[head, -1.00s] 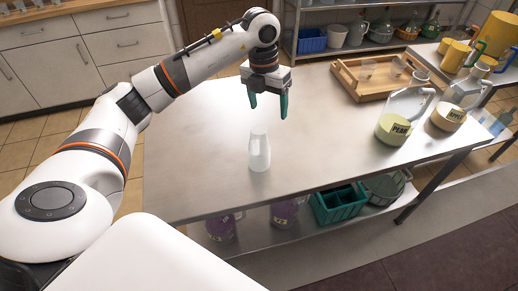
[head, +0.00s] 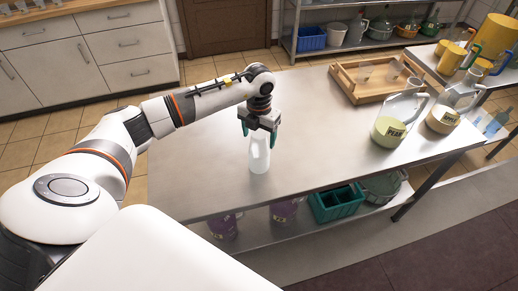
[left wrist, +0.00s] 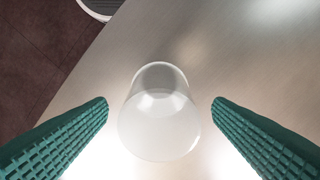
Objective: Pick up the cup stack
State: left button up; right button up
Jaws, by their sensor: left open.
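The cup stack (head: 259,155) is pale, translucent and upright on the steel table, and it narrows toward the top. My left gripper (head: 260,132) is just above it with the fingers pointing down, one on each side of its upper part. In the left wrist view the cup stack (left wrist: 160,115) lies between the two green fingers, with a visible gap on both sides. My left gripper (left wrist: 162,110) is open and empty. The top of the stack is partly hidden by the gripper in the head view. My right gripper is not in view.
A wooden tray (head: 344,83) with clear cups stands at the back right. A jug labelled PEAR (head: 388,132) and another jug (head: 441,120) stand at the table's right end. The steel table (head: 205,185) is clear around the stack.

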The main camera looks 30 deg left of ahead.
pick_arm(q)
jog(key=shift+f, duration=0.4)
jog(key=shift+c, duration=0.5)
jog(key=c, duration=1.3)
jog(key=shift+r, duration=0.1)
